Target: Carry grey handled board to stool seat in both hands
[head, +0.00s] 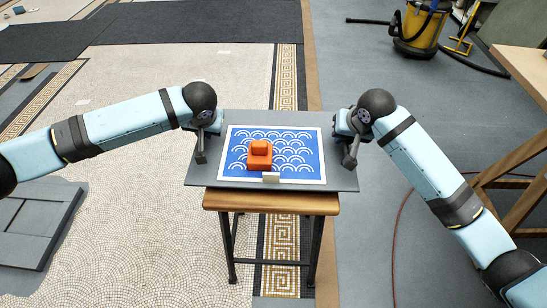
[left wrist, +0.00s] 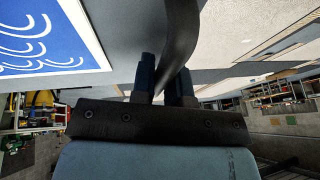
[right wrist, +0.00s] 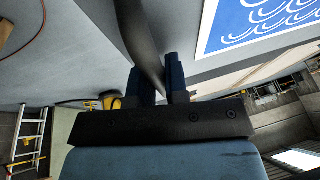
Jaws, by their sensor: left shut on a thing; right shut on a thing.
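The grey handled board (head: 341,178) is over the wooden stool seat (head: 270,203) in the head view and looks level. I cannot tell whether it touches the seat. A blue and white wave-patterned panel (head: 308,160) lies on it, with an orange block-like object (head: 260,160) and a small pale block (head: 271,177) on top. My left gripper (head: 202,150) is shut on the board's left handle, a dark curved bar (left wrist: 182,40) in the left wrist view. My right gripper (head: 351,150) is shut on the right handle, which shows in the right wrist view (right wrist: 138,40).
A wooden trestle table (head: 525,75) stands at the right. A yellow vacuum cleaner (head: 418,30) is at the back right, with its hose on the floor. Dark grey panels (head: 35,225) lie on the floor at the left. The floor around the stool is mostly clear.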

